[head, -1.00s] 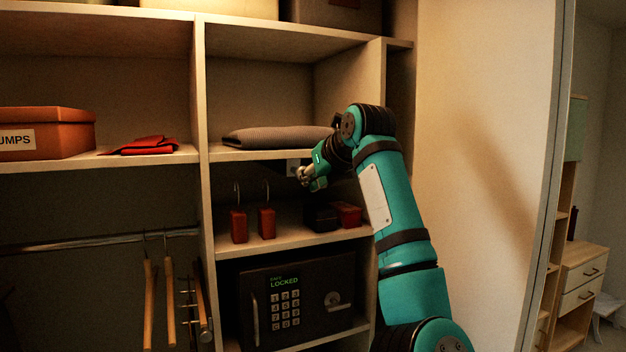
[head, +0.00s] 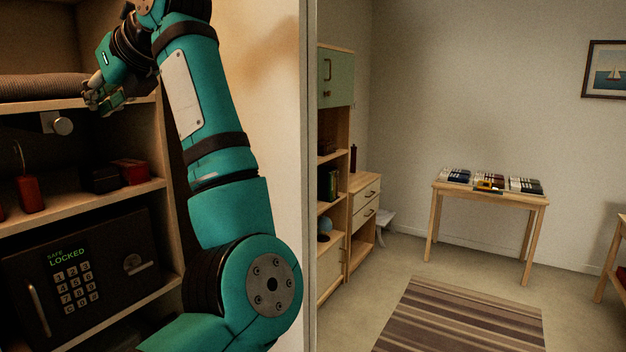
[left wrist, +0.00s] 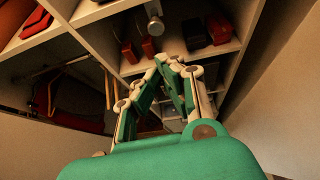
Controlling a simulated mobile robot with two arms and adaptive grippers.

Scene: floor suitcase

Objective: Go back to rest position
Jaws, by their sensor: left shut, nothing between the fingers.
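My left gripper (head: 103,98) is shut and empty, in front of the closet shelves at the left of the head view. It is level with the edge of the shelf that bears a folded grey cloth (head: 40,87). In the left wrist view its fingers (left wrist: 168,62) meet at the tips with nothing between them. My teal left arm rises from the bottom of the head view and hides part of the closet's side. My right gripper is in no view.
A locked safe (head: 95,270) stands below a shelf with red padlocks (head: 30,194) and small dark and red boxes (head: 131,171). At right are a wooden table (head: 490,194), a striped rug (head: 460,318) and open floor.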

